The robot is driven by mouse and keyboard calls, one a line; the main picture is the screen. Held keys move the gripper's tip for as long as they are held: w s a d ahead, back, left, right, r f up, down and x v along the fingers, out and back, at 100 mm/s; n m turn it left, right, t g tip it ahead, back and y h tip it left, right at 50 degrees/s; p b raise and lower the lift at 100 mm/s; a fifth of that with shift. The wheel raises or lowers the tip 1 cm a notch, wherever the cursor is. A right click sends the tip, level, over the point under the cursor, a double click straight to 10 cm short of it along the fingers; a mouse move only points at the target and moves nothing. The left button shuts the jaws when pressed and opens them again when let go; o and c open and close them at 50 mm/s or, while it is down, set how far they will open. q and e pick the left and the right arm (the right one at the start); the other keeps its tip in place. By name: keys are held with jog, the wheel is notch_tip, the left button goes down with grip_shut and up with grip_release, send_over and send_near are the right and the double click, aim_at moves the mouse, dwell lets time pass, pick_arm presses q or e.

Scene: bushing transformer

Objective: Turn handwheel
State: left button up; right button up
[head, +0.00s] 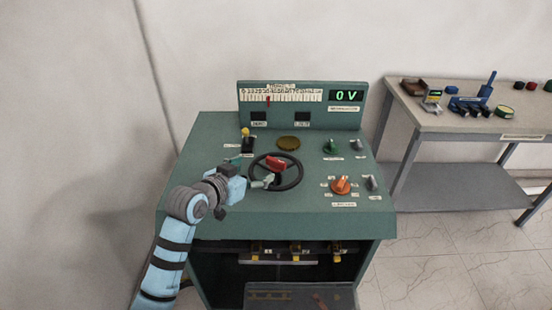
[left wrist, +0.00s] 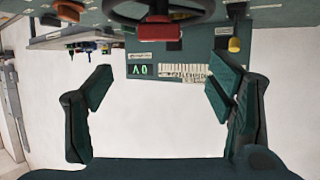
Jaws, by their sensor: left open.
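The handwheel (head: 297,184) is a dark ring with a red piece (head: 276,164) at its middle, on the sloped top of the green console (head: 215,140). My left gripper (head: 262,170) is open at the wheel's left side, with its fingers close to the rim. I cannot tell whether they touch it. In the left wrist view, upside down, the dark wheel (left wrist: 160,20) shows at the top, beyond the open, empty fingers (left wrist: 158,85). My right gripper is not in view.
The console's back panel has a scale and a display (head: 346,96) reading 0 V. An orange knob (head: 341,185), a green knob (head: 332,146) and a yellow-tipped lever (head: 246,140) stand around the wheel. A side table (head: 470,122) with several items is at the right.

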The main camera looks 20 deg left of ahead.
aim_at(274, 162)
pick_arm(q)
jog(key=b+x, duration=0.1)
jog(key=x, duration=0.8)
jog(key=b+x, duration=0.1)
jog(key=x, duration=0.3)
jog(key=shift+w+f+b, duration=0.1)
jog(key=shift+f+b, duration=0.2)
jog(key=shift+f, duration=0.05)
jog(key=shift+r, duration=0.1)
jog(key=c, duration=1.7)
